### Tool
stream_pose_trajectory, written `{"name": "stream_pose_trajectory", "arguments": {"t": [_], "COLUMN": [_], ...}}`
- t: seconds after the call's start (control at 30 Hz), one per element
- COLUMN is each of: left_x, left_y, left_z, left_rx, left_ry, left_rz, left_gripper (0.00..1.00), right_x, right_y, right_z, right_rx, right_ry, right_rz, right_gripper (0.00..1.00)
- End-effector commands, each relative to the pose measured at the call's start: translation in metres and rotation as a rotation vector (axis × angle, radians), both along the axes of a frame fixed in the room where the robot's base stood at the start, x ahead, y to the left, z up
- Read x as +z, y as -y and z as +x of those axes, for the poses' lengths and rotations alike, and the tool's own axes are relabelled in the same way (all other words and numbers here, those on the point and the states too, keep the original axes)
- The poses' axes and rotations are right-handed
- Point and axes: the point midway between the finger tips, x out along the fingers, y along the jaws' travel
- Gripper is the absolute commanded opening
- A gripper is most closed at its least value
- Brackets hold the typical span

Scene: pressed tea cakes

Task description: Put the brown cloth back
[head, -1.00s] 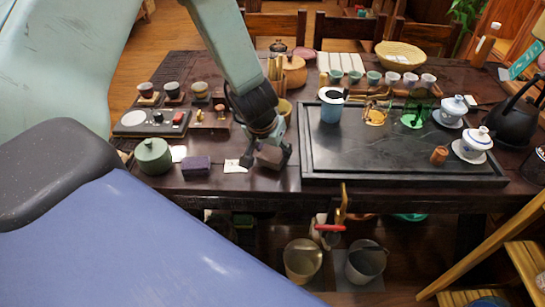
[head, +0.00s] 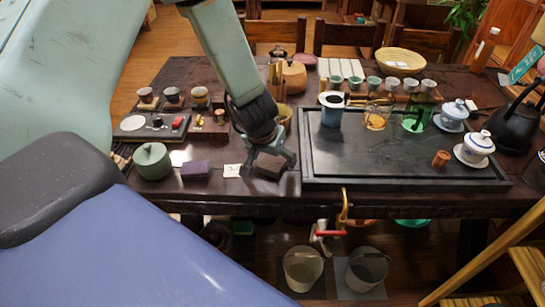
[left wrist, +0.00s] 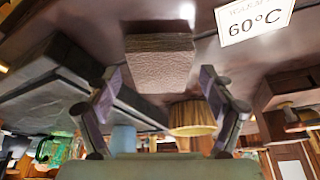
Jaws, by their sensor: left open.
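The brown cloth (head: 275,172) is a small folded pad lying on the dark table, left of the black tray's left edge. In the left wrist view the cloth (left wrist: 160,62) shows its ribbed top and lies just beyond the fingertips. My left gripper (head: 268,167) points down over it. In the left wrist view its two fingers (left wrist: 158,82) are spread wide, one to each side of the cloth, with gaps visible; nothing is held. In the head view the gripper hides part of the cloth. My right gripper is not in view.
The black tray (head: 400,183) with cups is to the right. A tan cup (head: 284,113) stands behind the gripper.

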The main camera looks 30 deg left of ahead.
Motion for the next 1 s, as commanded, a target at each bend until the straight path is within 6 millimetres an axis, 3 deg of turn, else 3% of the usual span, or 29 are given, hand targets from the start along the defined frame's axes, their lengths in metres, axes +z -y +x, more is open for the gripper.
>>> {"name": "stream_pose_trajectory", "arguments": {"t": [0.27,1.0], "left_x": [0.009,0.105], "left_y": [0.000,0.006], "left_z": [-0.001,-0.040], "left_rx": [0.000,0.001], "left_ry": [0.000,0.000], "left_rz": [-0.001,0.000], "left_gripper": [0.82,0.82], "right_x": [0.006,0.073], "right_y": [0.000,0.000], "right_z": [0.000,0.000], "right_rx": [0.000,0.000], "right_ry": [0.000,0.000], "right_rz": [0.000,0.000], "right_gripper": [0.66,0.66]}}
